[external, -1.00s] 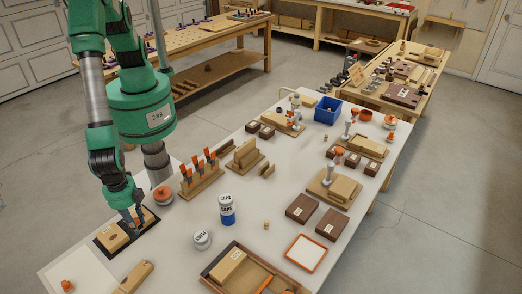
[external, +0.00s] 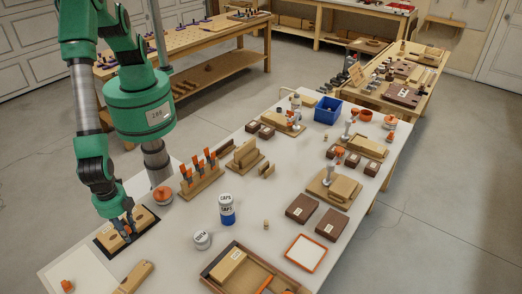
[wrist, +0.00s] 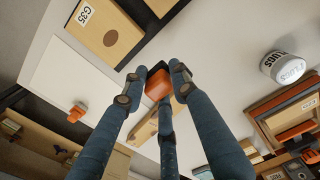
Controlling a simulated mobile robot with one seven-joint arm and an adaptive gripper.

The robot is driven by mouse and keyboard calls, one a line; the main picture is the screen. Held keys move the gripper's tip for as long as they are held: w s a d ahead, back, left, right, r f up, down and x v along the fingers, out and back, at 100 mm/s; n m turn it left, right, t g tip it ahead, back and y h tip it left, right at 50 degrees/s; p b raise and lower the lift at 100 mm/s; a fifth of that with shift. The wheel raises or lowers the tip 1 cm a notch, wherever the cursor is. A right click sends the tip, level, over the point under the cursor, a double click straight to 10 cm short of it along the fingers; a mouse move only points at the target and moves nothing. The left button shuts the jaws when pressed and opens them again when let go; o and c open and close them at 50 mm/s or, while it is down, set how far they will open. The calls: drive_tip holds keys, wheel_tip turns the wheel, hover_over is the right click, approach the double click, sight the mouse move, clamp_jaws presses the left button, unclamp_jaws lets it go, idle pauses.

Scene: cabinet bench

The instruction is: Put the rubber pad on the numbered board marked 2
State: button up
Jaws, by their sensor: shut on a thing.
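My gripper (external: 127,230) is low over the wooden block on a dark tray at the near left of the bench. In the wrist view its fingers (wrist: 157,82) are shut on a small orange and black piece, apparently the rubber pad (wrist: 158,84). The pad is mostly hidden by the fingers in the external view. Two dark brown boards with white labels, a left one (external: 301,208) and a right one (external: 330,225), lie flat at the right of the bench. Their labels are too small to read, so I cannot tell which is marked 2.
The wooden block (wrist: 103,32) carries a G35 label. A white sheet (wrist: 75,65) bears another orange piece (wrist: 77,113).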

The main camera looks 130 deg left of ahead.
hover_over(130, 283)
drive_tip(key=shift+f+p, duration=0.3)
drive_tip(key=shift+f, duration=0.4)
idle(0.3)
drive_tip(key=shift+f, duration=1.8)
drive_tip(key=shift+f, duration=0.1)
drive_tip(key=o, duration=1.1)
drive_tip(key=shift+o, duration=0.2)
wheel_tip(130, 283, up, 12)
